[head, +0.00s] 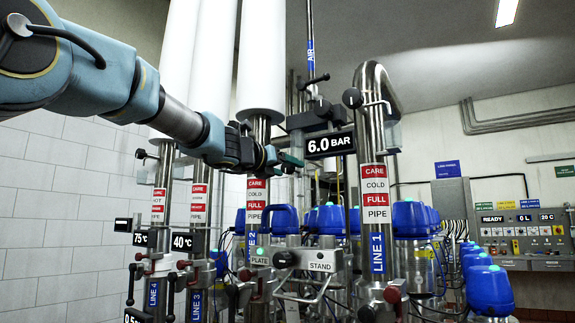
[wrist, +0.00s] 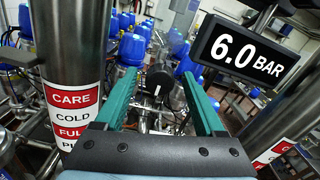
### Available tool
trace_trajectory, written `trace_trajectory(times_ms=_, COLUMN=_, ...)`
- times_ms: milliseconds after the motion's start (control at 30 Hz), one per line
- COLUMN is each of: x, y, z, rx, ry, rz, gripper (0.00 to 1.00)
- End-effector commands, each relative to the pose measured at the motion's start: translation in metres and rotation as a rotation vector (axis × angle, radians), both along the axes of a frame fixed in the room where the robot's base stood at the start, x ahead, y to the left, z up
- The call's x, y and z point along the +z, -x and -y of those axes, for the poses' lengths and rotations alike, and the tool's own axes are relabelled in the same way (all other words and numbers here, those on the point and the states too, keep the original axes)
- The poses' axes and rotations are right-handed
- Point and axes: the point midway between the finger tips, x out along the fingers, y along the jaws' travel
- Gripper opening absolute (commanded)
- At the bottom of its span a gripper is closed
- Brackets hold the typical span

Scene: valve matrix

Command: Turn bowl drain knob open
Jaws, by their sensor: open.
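No label reading "bowl drain" is legible, so I cannot tell for certain which knob it is. In the wrist view a round black knob (wrist: 158,82) with a white mark below it appears between my fingers, beyond them and apart from them. My gripper (wrist: 161,60) is open and empty, with two teal fingers spread. In the head view my gripper (head: 288,160) is in front of the pipes, left of and slightly below the 6.0 BAR display (head: 331,144). A black knob (head: 286,259) sits lower, on a plate marked PLATE and STAND.
A steel pipe with a CARE label (wrist: 75,100) stands close left of my fingers in the wrist view. The display also hangs close on the right there (wrist: 243,53). Several blue-capped housings (head: 410,217) and the LINE 1 pipe (head: 375,225) crowd the space. A control panel (head: 520,230) is at the right.

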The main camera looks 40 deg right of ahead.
Motion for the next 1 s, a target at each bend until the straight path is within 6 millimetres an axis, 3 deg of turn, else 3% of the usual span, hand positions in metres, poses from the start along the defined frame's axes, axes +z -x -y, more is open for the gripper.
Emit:
trace_trajectory(times_ms=400, x=-0.0004, y=-0.0026, z=0.0084, rx=0.002, ry=0.0, rz=0.0, gripper=0.71)
trace_trajectory(times_ms=1000, x=-0.0003, y=-0.0026, z=0.0081, rx=0.001, ry=0.0, rz=0.0, gripper=0.04)
